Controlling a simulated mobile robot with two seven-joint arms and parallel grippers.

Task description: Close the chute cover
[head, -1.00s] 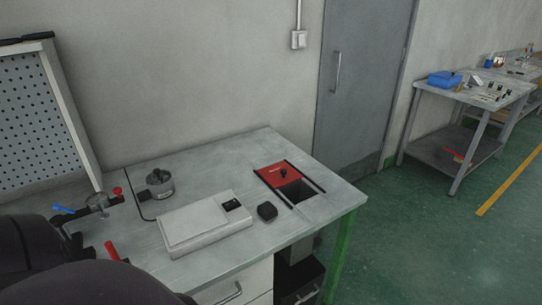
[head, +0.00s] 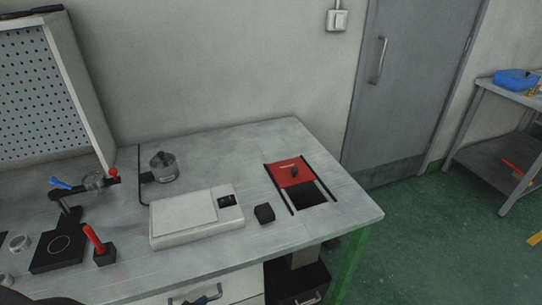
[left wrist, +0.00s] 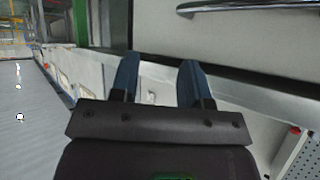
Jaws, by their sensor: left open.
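The red chute cover (head: 290,172) with a dark knob lies between two black rails on the bench top in the head view. It sits at the far end of the rails. The dark chute opening (head: 308,196) is uncovered in front of it. My left gripper (left wrist: 159,82) is open and empty in the left wrist view, its two blue fingers apart, near a drawer front with a metal handle (left wrist: 245,8). Dark blue fingertips also show low in the head view (head: 205,298), below the bench's front edge and well left of the chute. My right gripper is not in view.
A small black block (head: 264,214) stands left of the chute, beside a white scale (head: 190,219). A metal pot (head: 163,167) and a clamp with a red knob (head: 113,173) stand further left. Bench room right of the chute is clear.

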